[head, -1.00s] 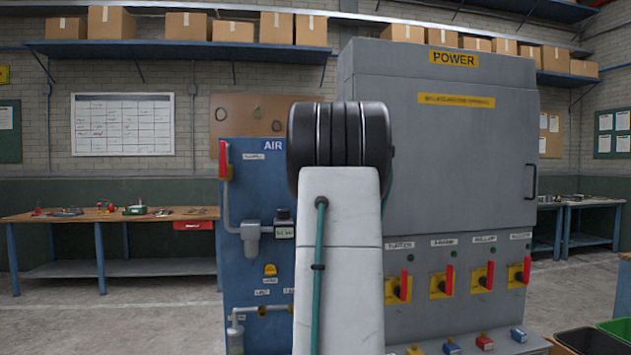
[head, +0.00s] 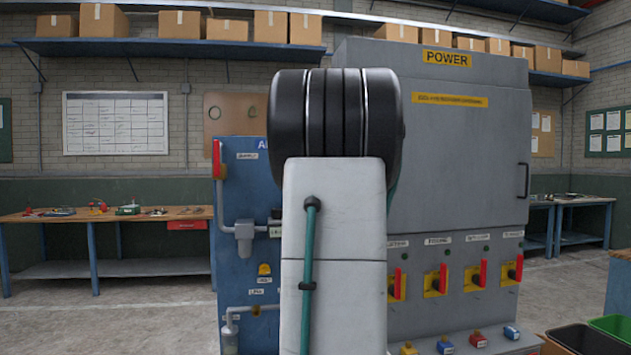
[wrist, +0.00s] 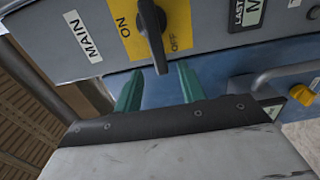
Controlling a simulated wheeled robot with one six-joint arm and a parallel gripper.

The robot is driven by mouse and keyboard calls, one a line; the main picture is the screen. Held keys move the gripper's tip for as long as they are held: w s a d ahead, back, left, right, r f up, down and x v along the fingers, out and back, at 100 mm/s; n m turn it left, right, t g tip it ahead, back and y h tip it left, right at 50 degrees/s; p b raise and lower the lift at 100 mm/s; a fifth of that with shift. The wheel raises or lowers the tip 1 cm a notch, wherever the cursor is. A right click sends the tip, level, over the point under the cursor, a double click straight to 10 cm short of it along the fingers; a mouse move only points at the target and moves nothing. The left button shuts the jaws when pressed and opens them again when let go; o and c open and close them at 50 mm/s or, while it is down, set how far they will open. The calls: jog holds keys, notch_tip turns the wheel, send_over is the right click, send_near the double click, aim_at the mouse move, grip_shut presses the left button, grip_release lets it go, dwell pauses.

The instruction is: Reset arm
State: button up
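My gripper (wrist: 160,88) shows in the wrist view with its two green fingers spread apart and nothing held between them. Just beyond the fingertips is a black rotary handle (wrist: 153,38) on a yellow plate (wrist: 122,22) marked ON and OFF. Its lower end reaches toward the gap between the fingers; I cannot tell whether it touches either one. A MAIN label (wrist: 82,36) is left of the plate. In the head view my own white and black arm stands upright in the middle, and my gripper is hidden.
The grey POWER cabinet (head: 465,140) stands close ahead, with red-handled switches (head: 436,280) low down. The blue AIR panel (head: 245,200) is beside it, partly hidden by my arm. Workbenches stand at the left (head: 105,222) and right (head: 575,200).

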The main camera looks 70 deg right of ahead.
jog(key=shift+s+a, duration=0.4)
jog(key=shift+a, duration=0.1)
jog(key=s+f+m+g+y, duration=0.2)
jog(key=s+f+m+g, duration=0.3)
jog(key=f+m, duration=0.3)
jog(key=w+a+f+m+g+y, duration=0.1)
jog(key=a+f+y, duration=0.1)
jog(key=a+f, duration=0.35)
jog(key=w+a+f+m+g+y, duration=0.1)
jog(key=a+f+m+y, duration=0.15)
jog(key=a, duration=0.65)
jog(key=a+f+g+y, duration=0.15)
jog(key=a+f, duration=0.25)
jog(key=a, duration=0.8)
jog(key=a+f+y, duration=0.3)
jog(key=a+f, duration=0.1)
jog(key=a, duration=0.8)
jog(key=s+a+f+n+y, duration=0.1)
jog(key=s+a+n+y, duration=0.1)
jog(key=a, duration=1)
jog(key=s+a+f+n+y, duration=0.1)
jog(key=s+a, duration=0.3)
jog(key=a, duration=0.7)
jog(key=shift+s+a+n+g+y, duration=0.3)
jog(key=shift+a+n+g+y, duration=0.1)
jog(key=shift+n, duration=0.35)
